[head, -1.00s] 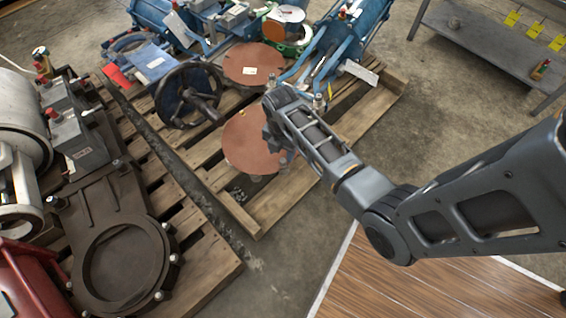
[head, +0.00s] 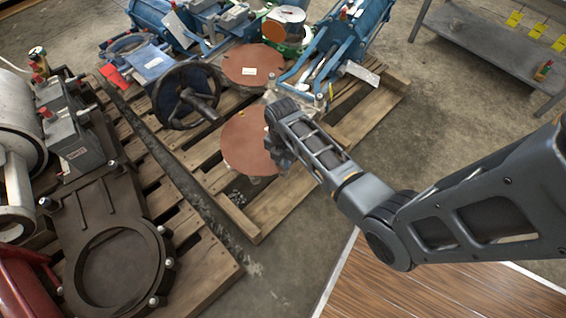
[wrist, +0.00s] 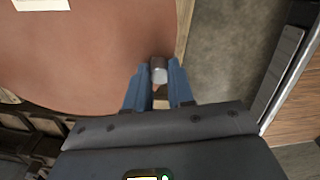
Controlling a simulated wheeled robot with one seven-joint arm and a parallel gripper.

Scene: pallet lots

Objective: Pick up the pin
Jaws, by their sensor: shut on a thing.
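The pin (wrist: 158,72) is a short grey metal cylinder with a darker top, seen in the wrist view between the tips of my blue fingers. My gripper (wrist: 159,82) is shut on it. The pin's lower part is hidden between the fingers. The gripper is over the right edge of a reddish-brown disc (wrist: 85,50); I cannot tell whether the pin touches anything below. In the head view the same disc (head: 245,142) shows beside my wrist, and the pin itself is hidden there.
The disc is over a wooden pallet (head: 232,208). Blue valves, a dark handwheel (head: 186,97) and a second disc (head: 253,64) crowd behind it. A left pallet (head: 200,275) bears a dark gate valve (head: 110,235). Bare floor lies right, before a grey shelf (head: 480,50).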

